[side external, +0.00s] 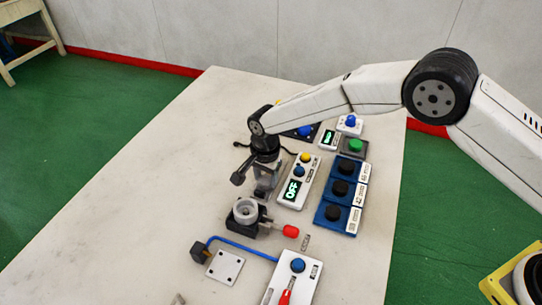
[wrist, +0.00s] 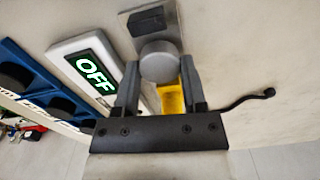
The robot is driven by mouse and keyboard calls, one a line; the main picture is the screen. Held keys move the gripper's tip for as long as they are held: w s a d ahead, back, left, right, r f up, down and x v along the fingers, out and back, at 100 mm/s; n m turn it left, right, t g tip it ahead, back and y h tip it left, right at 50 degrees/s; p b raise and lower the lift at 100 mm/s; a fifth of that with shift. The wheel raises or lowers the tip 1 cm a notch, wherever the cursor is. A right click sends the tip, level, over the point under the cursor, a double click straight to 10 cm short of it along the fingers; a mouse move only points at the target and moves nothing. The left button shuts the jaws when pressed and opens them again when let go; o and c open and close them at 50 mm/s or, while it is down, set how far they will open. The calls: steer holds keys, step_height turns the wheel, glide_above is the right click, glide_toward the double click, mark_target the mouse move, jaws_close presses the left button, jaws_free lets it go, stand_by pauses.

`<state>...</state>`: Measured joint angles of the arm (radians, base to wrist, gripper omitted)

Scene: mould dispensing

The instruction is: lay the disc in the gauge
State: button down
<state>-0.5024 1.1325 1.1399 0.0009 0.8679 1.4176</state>
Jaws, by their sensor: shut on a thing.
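In the wrist view, a grey round disc (wrist: 160,62) sits between the fingertips of my gripper (wrist: 159,70), which is shut on it. A grey block with a dark window (wrist: 148,21) lies just beyond the disc; I cannot tell whether it is the gauge. A yellow part (wrist: 171,100) shows between the fingers, behind the disc. In the side view my gripper (side external: 264,186) points down, close to the table, left of the box reading OFF.
The OFF box (side external: 298,183) stands close beside my gripper. Blue-based black knobs (side external: 340,188) stand to the right. The table's left side (side external: 150,190) is clear.

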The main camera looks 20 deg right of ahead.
steer(key=shift+f, duration=0.3)
stand_by(0.4)
steer(key=shift+c, duration=0.3)
jaws_free()
steer(key=shift+r, duration=3.5)
